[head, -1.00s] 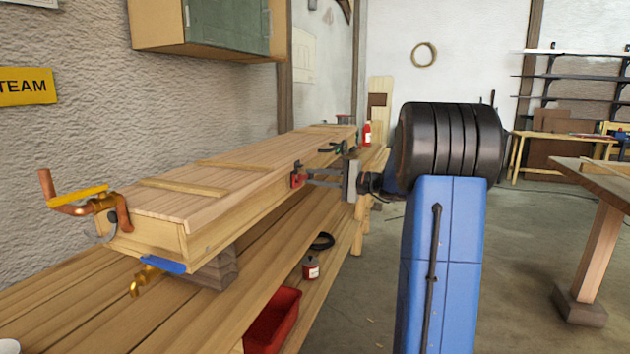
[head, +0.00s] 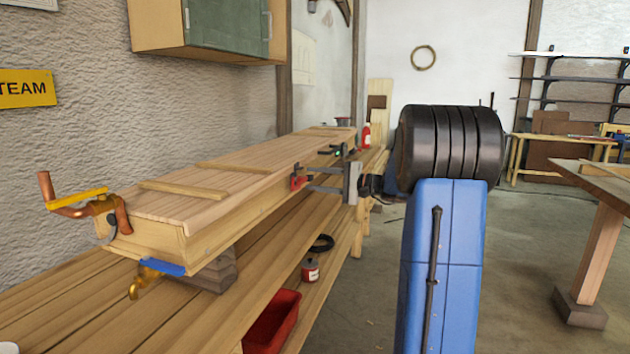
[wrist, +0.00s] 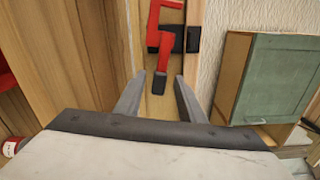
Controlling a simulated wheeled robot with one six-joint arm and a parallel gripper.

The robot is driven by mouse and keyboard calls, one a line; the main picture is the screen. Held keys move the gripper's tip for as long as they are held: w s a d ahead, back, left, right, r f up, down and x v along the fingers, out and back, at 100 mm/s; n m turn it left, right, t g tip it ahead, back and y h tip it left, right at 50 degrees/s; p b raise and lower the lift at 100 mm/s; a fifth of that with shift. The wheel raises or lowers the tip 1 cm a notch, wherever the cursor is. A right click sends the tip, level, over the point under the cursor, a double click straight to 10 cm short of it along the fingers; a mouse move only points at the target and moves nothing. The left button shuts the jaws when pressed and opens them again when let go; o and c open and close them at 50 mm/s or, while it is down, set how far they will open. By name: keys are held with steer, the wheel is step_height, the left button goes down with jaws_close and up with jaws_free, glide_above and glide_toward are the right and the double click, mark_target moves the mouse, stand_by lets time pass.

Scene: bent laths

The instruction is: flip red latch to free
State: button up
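The red latch (head: 298,182) is on the front side of the long wooden box on the bench. In the wrist view the red latch (wrist: 164,52) has an arm with a dark tip pointing towards my gripper (wrist: 159,78). The dark tip lies between the ends of my two fingers, with a gap showing on each side. My gripper (head: 310,180) is open and reaches in from the right in the head view. Nothing is clamped between the fingers. A red bracket and a dark block sit just beyond the latch arm.
The wooden box (head: 222,180) has copper pipes and a yellow lever (head: 78,198) at its near end. A blue handle (head: 162,266) is below.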

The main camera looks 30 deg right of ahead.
steer(key=v, duration=1.7)
steer(key=s+a+f+n+g+h, duration=0.1)
steer(key=s+a+f+g, duration=0.2)
steer(key=a, duration=0.6)
steer(key=s+a+f+n+g, duration=0.2)
steer(key=a+g, duration=0.1)
steer(key=a, duration=0.7)
steer(key=s+a+f+n+g+h, duration=0.1)
steer(key=s+a+f+g, duration=0.15)
steer(key=a, duration=0.65)
steer(key=s+a+f+n+h, duration=0.3)
steer(key=s+f, duration=0.3)
steer(key=s, duration=0.4)
steer(key=s+a+f+n+h, duration=0.3)
steer(key=s+f+n+h, duration=0.2)
steer(key=s, duration=0.6)
steer(key=shift+s+f+g+h, duration=0.35)
steer(key=shift+f+g+h, duration=0.1)
steer(key=shift+h, duration=0.05)
steer(key=shift+a, duration=0.1)
steer(key=shift+c, duration=0.6)
